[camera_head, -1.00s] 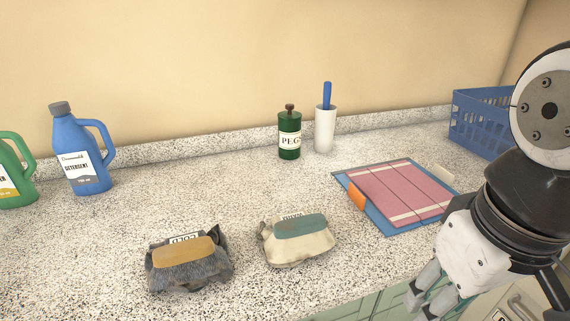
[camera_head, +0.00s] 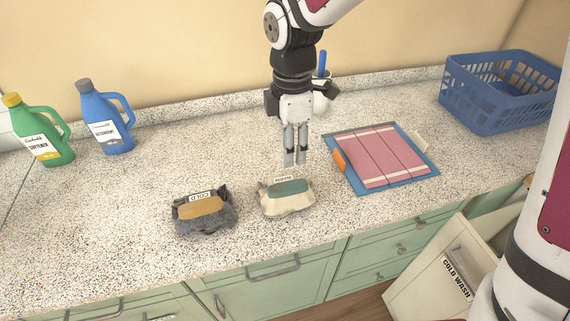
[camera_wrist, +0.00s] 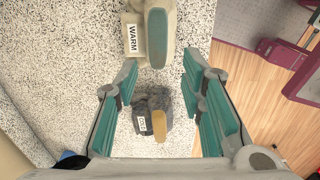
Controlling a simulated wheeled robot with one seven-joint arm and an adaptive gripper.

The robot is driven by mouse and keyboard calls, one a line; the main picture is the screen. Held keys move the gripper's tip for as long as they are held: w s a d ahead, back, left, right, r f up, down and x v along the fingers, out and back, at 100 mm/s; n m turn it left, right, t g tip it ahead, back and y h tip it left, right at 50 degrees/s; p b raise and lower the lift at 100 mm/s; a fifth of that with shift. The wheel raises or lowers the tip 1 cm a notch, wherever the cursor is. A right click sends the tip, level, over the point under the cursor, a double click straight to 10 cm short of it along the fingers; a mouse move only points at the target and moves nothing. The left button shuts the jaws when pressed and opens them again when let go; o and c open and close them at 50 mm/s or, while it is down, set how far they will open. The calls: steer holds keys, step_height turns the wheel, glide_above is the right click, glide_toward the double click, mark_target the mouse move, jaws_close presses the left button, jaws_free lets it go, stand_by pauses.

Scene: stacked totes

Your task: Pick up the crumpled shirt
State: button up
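Two crumpled cloth bundles lie on the speckled counter. The cream one (camera_head: 288,203) has a teal patch and a tag reading WARM in the wrist view (camera_wrist: 168,42). The dark grey one (camera_head: 205,224) has a tan patch and a tag that seems to read COLD; it lies left of the cream one and also shows in the wrist view (camera_wrist: 150,101). I cannot tell which is the shirt. My gripper (camera_head: 295,163) points down above and just behind the cream bundle, apart from it. In the wrist view its fingers (camera_wrist: 160,72) are spread and empty.
A folded pink cloth (camera_head: 376,158) on a blue board lies right of my gripper. A blue basket (camera_head: 498,88) stands at the back right. Blue (camera_head: 104,118) and green (camera_head: 42,132) bottles stand at the left. A COLD WASH bin (camera_head: 440,283) is below the counter edge.

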mark_target(287, 185)
step_height(287, 185, down, 9)
steer(key=shift+a+r, duration=0.1)
steer(key=shift+w+a+f+p, duration=0.15)
steer(key=shift+f+p, duration=0.2)
steer(key=shift+f, duration=0.85)
steer(key=shift+a+f+p, duration=0.1)
steer(key=shift+f+p, duration=0.2)
steer(key=shift+f, duration=0.9)
jaws_close()
